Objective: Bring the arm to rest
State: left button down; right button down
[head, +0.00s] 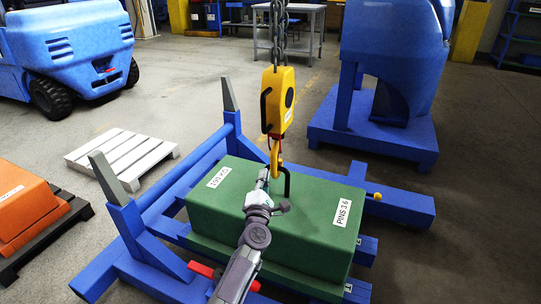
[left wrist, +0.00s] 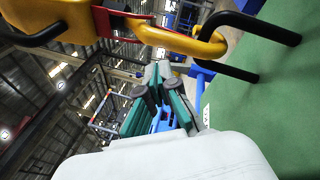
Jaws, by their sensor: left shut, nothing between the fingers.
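My left arm comes in from the bottom middle of the head view. My left gripper (head: 263,178) is shut and empty, just above the green block (head: 215,207), close beside the yellow hook (head: 276,158) and the block's black lifting loop (head: 287,181). In the left wrist view the shut fingers (left wrist: 160,75) point away from the camera. The hook (left wrist: 175,38) and the loop (left wrist: 228,70) show close by there, and the hook appears to pass through the loop. My right gripper is not in view.
The yellow hoist body (head: 279,98) hangs on chains above the block. A blue frame (head: 139,236) with two upright posts surrounds it. A white pallet (head: 119,155) and an orange block (head: 25,208) lie left. A blue machine (head: 388,75) stands behind right. Open floor lies between.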

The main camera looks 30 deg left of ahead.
pick_arm(q)
jog(key=shift+s+f, duration=0.4)
jog(key=shift+f, duration=0.05)
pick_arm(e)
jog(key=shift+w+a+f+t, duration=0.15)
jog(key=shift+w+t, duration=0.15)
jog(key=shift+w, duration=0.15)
